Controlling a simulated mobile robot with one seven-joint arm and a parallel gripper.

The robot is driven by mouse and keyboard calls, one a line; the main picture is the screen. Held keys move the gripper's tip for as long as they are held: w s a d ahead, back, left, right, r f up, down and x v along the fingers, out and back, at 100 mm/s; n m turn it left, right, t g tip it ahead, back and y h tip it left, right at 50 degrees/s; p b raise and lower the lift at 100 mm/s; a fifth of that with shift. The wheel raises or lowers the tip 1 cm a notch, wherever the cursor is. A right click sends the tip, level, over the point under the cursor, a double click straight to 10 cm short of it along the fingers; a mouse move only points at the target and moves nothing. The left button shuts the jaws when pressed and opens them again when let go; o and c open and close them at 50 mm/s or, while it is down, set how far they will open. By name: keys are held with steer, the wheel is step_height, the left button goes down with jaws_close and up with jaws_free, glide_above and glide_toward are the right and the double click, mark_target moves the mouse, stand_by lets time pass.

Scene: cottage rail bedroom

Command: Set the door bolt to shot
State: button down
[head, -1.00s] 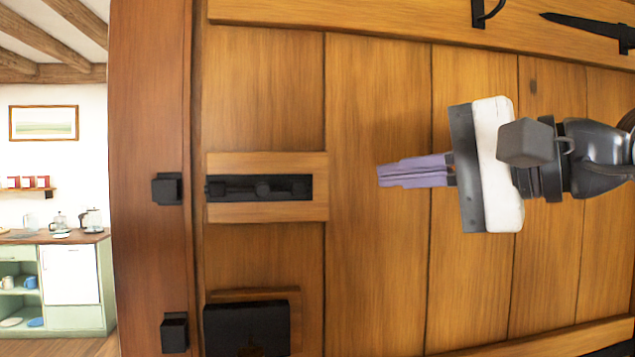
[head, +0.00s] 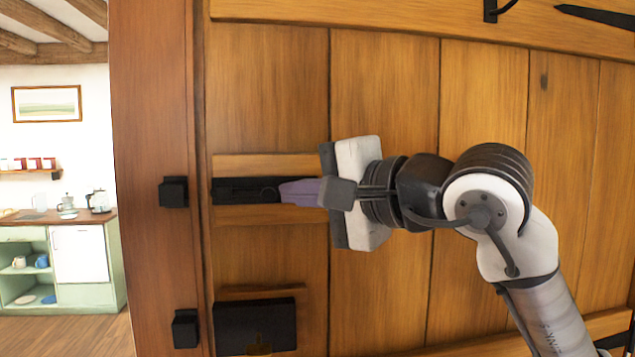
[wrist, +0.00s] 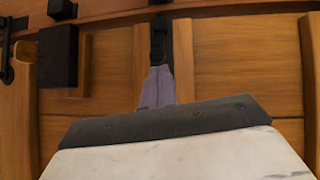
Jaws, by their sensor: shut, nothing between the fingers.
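The black door bolt (head: 235,190) lies horizontally on a wooden block at the door's left edge. Its left end stops short of the black keeper (head: 174,192) on the door post, and no bar shows across the gap. My gripper (head: 284,191) is shut and empty, its purple fingers pointing left at the right part of the bolt. The fingertips overlap the bolt in the head view; whether they touch its knob I cannot tell. In the wrist view the bolt (wrist: 160,38) runs upward just beyond my gripper (wrist: 157,72). My fingers and hand hide the bolt's right end.
Below the bolt is a black lock box (head: 255,324) with a brass knob, and a second keeper (head: 185,328) on the post. The wrist view also shows the lock box (wrist: 58,55). The plank door fills the right. A kitchen counter (head: 60,217) stands beyond at left.

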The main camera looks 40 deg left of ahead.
mark_target(268, 196)
steer(key=s+a+b, duration=0.1)
steer(key=s+a, duration=0.1)
steer(key=s, duration=0.1)
steer(key=shift+a+f+b, duration=0.1)
steer(key=shift+a+b, duration=0.15)
steer(key=shift+b, duration=0.15)
steer(key=shift+s+a, duration=0.35)
steer(key=shift+s, duration=0.1)
